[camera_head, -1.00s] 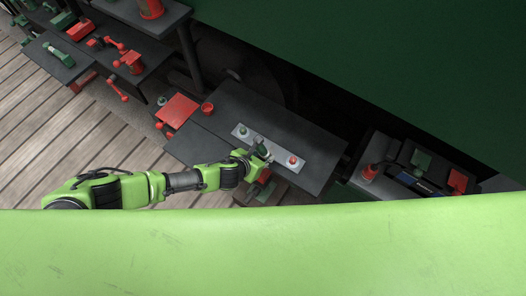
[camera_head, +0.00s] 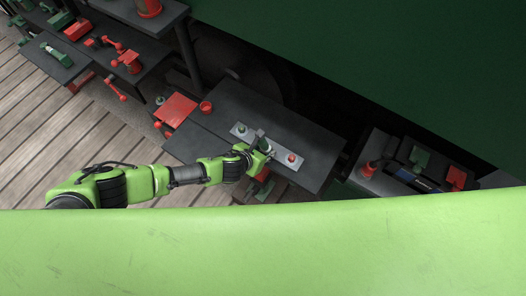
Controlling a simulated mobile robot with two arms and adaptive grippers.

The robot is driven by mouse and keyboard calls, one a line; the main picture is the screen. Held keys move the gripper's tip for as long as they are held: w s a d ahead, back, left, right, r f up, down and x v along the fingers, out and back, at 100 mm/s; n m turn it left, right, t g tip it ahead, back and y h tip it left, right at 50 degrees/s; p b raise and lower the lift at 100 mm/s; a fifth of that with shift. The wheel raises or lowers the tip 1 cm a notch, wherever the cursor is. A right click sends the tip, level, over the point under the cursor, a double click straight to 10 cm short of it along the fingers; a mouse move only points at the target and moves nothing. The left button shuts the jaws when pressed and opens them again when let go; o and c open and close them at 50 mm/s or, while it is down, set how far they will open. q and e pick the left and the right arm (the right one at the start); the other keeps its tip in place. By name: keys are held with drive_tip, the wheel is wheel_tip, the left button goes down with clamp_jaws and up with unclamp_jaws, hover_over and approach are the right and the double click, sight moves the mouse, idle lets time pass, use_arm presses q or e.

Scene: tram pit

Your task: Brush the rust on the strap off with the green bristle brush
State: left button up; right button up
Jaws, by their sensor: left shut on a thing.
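The strap (camera_head: 279,155) is a light grey flat bar on a dark bench top, with a green knob (camera_head: 241,128) near its left end and a red knob (camera_head: 291,158) near its right end. My left gripper (camera_head: 260,149) is over the middle of the strap, shut on a small dark green thing (camera_head: 261,134), which looks like the green bristle brush. The gripper hides part of the strap and most of the brush. I cannot tell whether the bristles touch the strap, and rust is too small to make out. My right gripper is not in view.
The dark bench (camera_head: 232,97) has bare room around the strap. A lower tray (camera_head: 389,181) with red, green and blue things is at the right. A large dark green wall rises behind.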

use_arm(q)
drive_tip(key=shift+w+r+p, duration=0.15)
drive_tip(key=shift+r+p, duration=0.25)
drive_tip(key=shift+p, duration=0.25)
drive_tip(key=shift+w+d+b, duration=0.45)
drive_tip(key=shift+w+d, duration=0.3)
drive_tip(key=shift+w, duration=0.25)
drive_tip(key=shift+w+d+b, duration=0.4)
drive_tip(key=shift+w+d, duration=0.3)
drive_tip(key=shift+w, duration=0.25)
drive_tip(key=shift+f+b, duration=0.35)
drive_tip(key=shift+f, duration=0.05)
